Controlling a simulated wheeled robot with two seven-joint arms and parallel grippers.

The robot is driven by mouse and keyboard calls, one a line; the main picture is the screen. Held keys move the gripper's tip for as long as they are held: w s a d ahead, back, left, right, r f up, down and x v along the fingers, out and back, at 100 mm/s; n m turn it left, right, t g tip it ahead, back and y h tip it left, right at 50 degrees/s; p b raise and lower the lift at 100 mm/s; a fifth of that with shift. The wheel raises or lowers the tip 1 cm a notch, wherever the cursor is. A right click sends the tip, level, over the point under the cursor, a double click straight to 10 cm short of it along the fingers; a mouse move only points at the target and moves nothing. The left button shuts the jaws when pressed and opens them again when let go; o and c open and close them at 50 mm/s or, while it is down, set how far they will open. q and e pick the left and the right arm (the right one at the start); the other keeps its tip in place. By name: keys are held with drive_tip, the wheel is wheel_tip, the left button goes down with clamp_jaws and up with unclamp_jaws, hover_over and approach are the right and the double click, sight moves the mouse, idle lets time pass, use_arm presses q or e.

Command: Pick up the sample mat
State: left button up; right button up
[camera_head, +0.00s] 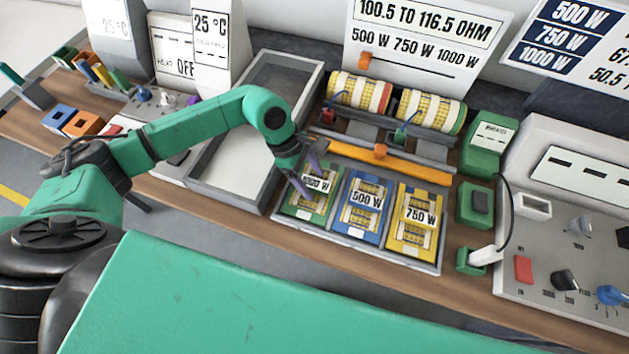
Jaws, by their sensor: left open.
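No single thing is marked as the sample mat. Three flat pieces with yellow mesh patterns lie side by side in a grey tray (395,256): a green one labelled 1000 W (322,203), a blue one labelled 500 W (360,212) and a yellow one labelled 750 W (416,232). My left gripper (306,178) is above the upper left part of the green piece, with its purple fingers apart. It covers part of that piece, and I cannot tell whether it touches it. My right gripper is not in view.
Two yellow patterned rolls (360,94) (431,111) sit behind the tray, with an orange bar (390,160) in front of them. A shallow grey-rimmed bin (236,165) lies left of the tray. Green blocks (474,205) and a control panel (590,255) stand at the right.

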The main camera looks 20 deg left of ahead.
use_arm(q)
drive_tip(key=shift+f, duration=0.1)
clamp_jaws()
